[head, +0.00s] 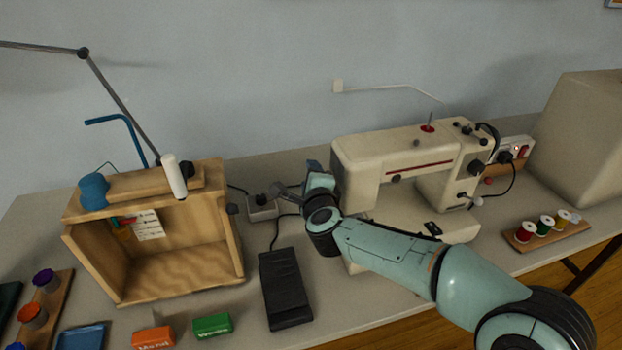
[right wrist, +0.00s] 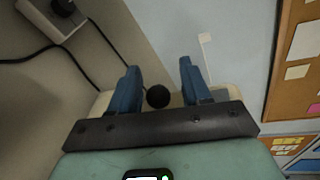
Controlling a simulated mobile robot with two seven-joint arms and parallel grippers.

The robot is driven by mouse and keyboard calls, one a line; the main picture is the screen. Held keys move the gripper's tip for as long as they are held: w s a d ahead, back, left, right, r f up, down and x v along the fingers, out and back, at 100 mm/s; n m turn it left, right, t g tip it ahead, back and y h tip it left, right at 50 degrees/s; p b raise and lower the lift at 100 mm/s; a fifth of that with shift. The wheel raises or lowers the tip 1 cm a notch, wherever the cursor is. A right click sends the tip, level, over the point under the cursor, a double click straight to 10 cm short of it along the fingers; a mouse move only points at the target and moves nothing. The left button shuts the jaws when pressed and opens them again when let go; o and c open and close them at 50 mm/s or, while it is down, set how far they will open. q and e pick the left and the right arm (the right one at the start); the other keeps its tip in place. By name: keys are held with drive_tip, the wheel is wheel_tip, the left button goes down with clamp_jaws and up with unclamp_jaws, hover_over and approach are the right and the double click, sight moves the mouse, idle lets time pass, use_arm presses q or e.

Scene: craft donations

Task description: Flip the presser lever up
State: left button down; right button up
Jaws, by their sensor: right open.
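The cream sewing machine (head: 365,160) stands at the right of the table, with a red stripe on its front. My right gripper (head: 313,168) is beside the machine's left end, and its arm crosses in front of the machine base. In the right wrist view, the blue fingers (right wrist: 157,78) are apart. A round black knob (right wrist: 158,96) shows between them, in front of a cream surface. It looks like the lever's end, but its shaft is hidden and I cannot tell whether the fingers touch it. In the head view the lever is not visible. My left gripper is out of view.
A black foot pedal (head: 285,288) and a socket box (head: 262,208) with cables lie left of my right arm. A wooden box (head: 235,215) stands further left. A rack of thread spools (head: 548,233) is at the right.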

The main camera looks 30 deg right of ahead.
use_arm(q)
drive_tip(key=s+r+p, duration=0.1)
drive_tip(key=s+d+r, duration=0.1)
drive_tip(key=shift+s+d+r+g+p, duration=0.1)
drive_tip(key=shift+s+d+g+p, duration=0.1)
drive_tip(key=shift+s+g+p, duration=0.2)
use_arm(e)
drive_tip(key=v, duration=1.3)
drive_tip(key=shift+s, duration=0.2)
drive_tip(key=shift+r, duration=0.1)
